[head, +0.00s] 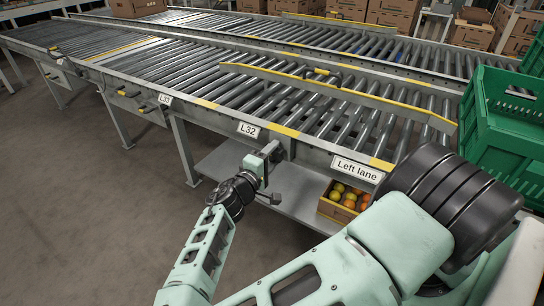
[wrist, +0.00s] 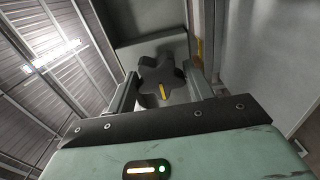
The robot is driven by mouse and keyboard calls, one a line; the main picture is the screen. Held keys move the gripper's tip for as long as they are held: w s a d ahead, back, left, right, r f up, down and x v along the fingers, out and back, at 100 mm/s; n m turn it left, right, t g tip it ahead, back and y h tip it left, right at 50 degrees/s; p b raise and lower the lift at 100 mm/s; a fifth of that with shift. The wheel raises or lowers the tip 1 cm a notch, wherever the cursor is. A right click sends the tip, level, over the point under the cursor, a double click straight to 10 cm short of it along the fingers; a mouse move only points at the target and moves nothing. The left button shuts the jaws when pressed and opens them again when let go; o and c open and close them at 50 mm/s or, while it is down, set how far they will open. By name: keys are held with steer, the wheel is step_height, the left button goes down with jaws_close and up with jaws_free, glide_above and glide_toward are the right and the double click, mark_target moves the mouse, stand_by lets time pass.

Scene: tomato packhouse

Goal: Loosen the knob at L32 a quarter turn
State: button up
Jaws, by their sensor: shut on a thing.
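The L32 label (head: 248,129) is on the side rail of the near roller conveyor. My gripper (head: 266,158) is at the rail just right of and below that label. In the wrist view a dark star-shaped knob (wrist: 163,77) with a yellow mark on one lobe sits in front of a grey plate. The mark is toward the bottom of the picture. My gripper (wrist: 163,92) has one finger on each side of the knob and is shut on it. In the head view the knob is hidden by the gripper.
The Left lane label (head: 356,170) is to the right. A fruit box (head: 338,213) stands on the lower shelf, and green crates (head: 510,120) at the right.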

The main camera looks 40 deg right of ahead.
steer(key=shift+p, duration=0.3)
steer(key=n+p, duration=0.3)
steer(key=p, duration=0.1)
steer(key=shift+r+n, duration=0.25)
steer(key=shift+n, duration=0.15)
steer(key=n+p, duration=0.4)
steer(key=shift+n, duration=0.3)
steer(key=n+p, duration=0.3)
steer(key=n, duration=0.1)
steer(key=shift+f, duration=0.1)
steer(key=n+p, duration=0.2)
steer(key=n, duration=0.3)
steer(key=shift+f, duration=0.1)
steer(key=shift+n, duration=0.3)
steer(key=o, duration=1)
steer(key=shift+c, duration=0.2)
